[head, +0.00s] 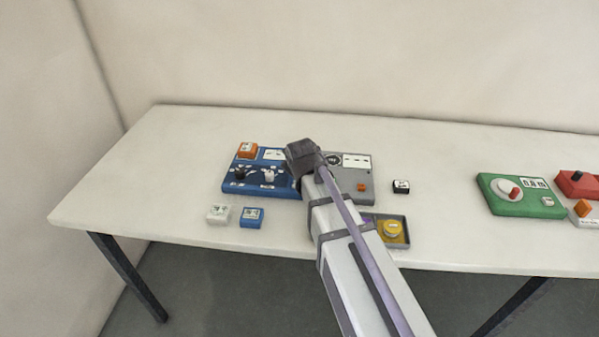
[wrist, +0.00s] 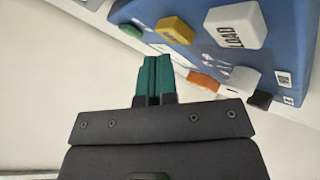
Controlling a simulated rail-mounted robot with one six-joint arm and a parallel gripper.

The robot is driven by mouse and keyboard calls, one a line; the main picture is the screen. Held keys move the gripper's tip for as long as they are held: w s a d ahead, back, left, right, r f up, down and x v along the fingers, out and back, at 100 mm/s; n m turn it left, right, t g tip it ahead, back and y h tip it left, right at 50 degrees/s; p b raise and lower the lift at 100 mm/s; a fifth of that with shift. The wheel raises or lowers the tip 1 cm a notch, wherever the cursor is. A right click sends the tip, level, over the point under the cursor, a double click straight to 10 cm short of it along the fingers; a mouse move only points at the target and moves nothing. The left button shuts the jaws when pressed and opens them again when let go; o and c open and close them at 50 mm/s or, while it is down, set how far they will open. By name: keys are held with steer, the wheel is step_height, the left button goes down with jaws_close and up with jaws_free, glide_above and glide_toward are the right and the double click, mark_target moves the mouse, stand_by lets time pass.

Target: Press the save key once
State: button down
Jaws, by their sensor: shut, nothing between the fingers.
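In the wrist view my gripper (wrist: 154,60) has its two teal fingers together, with nothing between them. Just beyond the fingers is a blue panel (wrist: 290,40) carrying several coloured keys. A white key (wrist: 238,25) on it reads LOAD. A yellow key (wrist: 175,29), a green key (wrist: 131,30), an orange key (wrist: 203,80) and a black key (wrist: 259,100) also show. I cannot make out a save label on any key. In the head view my dark wrist (head: 303,153) is over the inner edges of a blue panel (head: 232,187) and a grey panel (head: 362,200); the fingertips are hidden.
Small loose blocks, white (head: 217,214), blue (head: 252,217) and black (head: 401,186), lie near the panels. A green panel (head: 515,207) stands at right. The white table (head: 440,150) is clear behind.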

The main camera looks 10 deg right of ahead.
steer(key=shift+f+b, duration=0.55)
steer(key=shift+f, duration=0.15)
stand_by(0.5)
steer(key=shift+r+p, duration=0.85)
steer(key=shift+p, duration=0.05)
step_height(320, 180, up, 5)
steer(key=p, duration=0.5)
steer(key=shift+r, duration=0.15)
steer(key=shift+f, duration=0.2)
